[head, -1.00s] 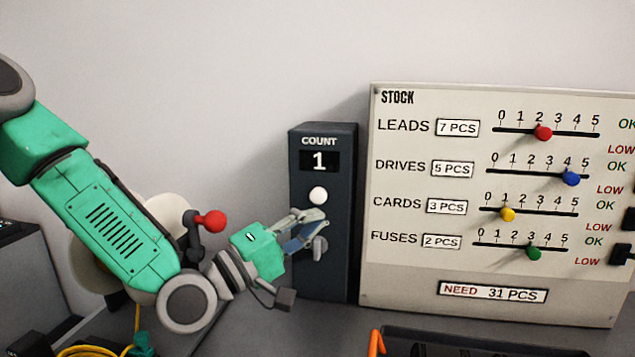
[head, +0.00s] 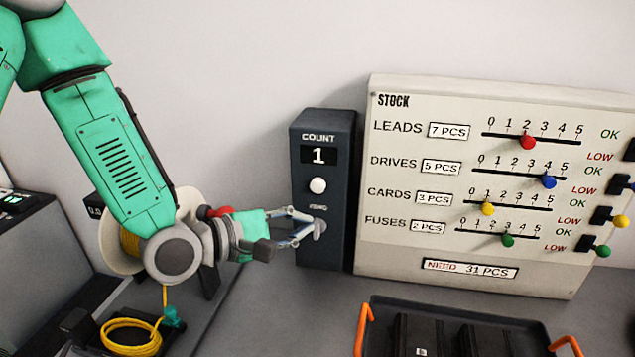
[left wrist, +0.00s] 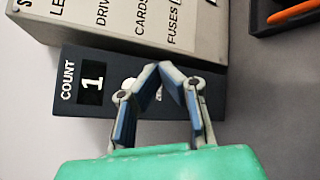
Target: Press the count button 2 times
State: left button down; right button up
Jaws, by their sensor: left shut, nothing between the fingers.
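The dark count box (head: 342,205) stands against the wall, and its display (head: 318,155) reads 1. The round white count button (head: 318,186) sits below the display, uncovered in the head view. A grey knob (head: 320,227) sits lower, under a small label. My left gripper (head: 312,224) is shut and empty, its tips at the height of the grey knob, below the white button. I cannot tell whether they touch the knob. In the left wrist view the fingertips (left wrist: 160,66) meet in front of the box, and the white button (left wrist: 130,84) is partly hidden behind a finger.
A stock board (head: 450,250) with coloured sliders stands right of the box. A black tray (head: 455,312) with orange handles lies in front of it. A red-topped lever (head: 220,211), a cable spool (head: 118,235) and a yellow cable coil (head: 130,340) are near my left arm.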

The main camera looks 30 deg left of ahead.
aim_at(318, 186)
pick_arm(q)
jog(key=shift+w, duration=0.1)
jog(key=w+a, duration=0.2)
jog(key=w, duration=0.6)
jog(key=shift+w+a, duration=0.15)
jog(key=shift+w, duration=0.05)
jog(key=shift+w, duration=0.1)
dwell(1.4)
jog(key=shift+w+r+p, duration=0.1)
jog(key=shift+w+p, duration=0.15)
jog(key=shift+p, duration=0.2)
jog(key=shift+w+a, duration=0.15)
jog(key=shift+w, duration=0.3)
dwell(0.5)
jog(key=shift+s, duration=0.1)
jog(key=shift+s+d+p, duration=0.2)
jog(key=shift+s+p, duration=0.2)
jog(key=shift+s, duration=0.4)
